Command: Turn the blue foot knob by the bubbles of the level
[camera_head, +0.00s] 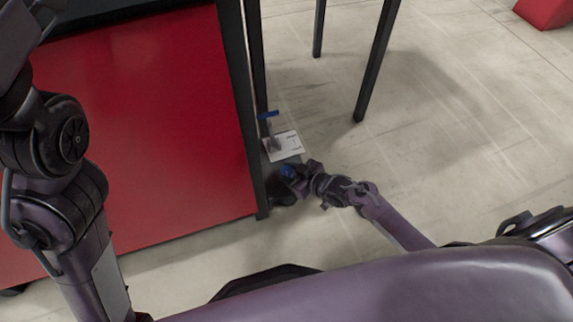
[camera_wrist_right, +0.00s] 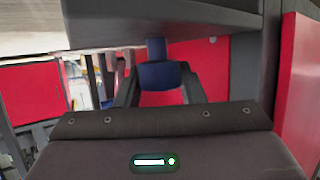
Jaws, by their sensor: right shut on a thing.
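The blue foot knob (camera_head: 287,171) is low at the corner of the red machine, near the floor, and partly covered by my gripper. In the right wrist view the dark blue knob (camera_wrist_right: 162,75) sits between the two fingers. My right gripper (camera_head: 292,178) is shut on it; its fingers also show in the wrist view (camera_wrist_right: 160,90). My left arm stands at the left of the head view, but its gripper is not seen. I cannot make out the level or its bubbles in either view.
The red machine panel (camera_head: 140,110) and its dark corner post (camera_head: 243,110) stand left of my right gripper. Dark table legs (camera_head: 377,60) stand farther back.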

